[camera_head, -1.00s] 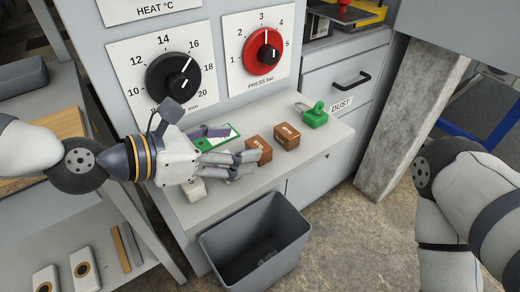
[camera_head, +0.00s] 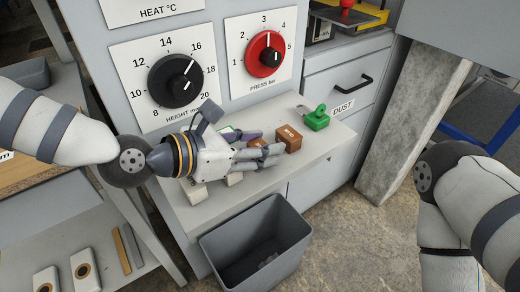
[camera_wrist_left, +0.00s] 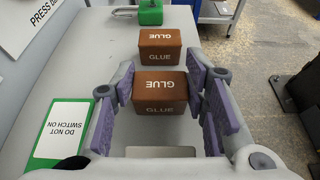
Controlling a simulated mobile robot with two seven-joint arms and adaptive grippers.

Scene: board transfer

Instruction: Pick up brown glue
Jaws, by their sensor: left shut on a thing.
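Two brown boxes marked GLUE are at the counter in the left wrist view. My left gripper (camera_head: 270,155) has its purple-padded fingers on both sides of the nearer glue box (camera_wrist_left: 160,92) and is shut on it. In the head view, the fingers hide most of this box, and a small part of its top (camera_head: 257,143) shows. I cannot tell whether it is clear of the counter. The farther glue box (camera_head: 289,139) stands just beyond the fingertips and also shows in the left wrist view (camera_wrist_left: 160,46). My right gripper is outside the frames.
A green padlock (camera_head: 317,118) lies on the grey counter (camera_head: 335,138) beyond the boxes. A green-edged DO NOT SWITCH ON card (camera_wrist_left: 62,130) lies left of the gripper. Pale blocks (camera_head: 197,193) are near the front edge. A grey bin (camera_head: 225,243) stands below.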

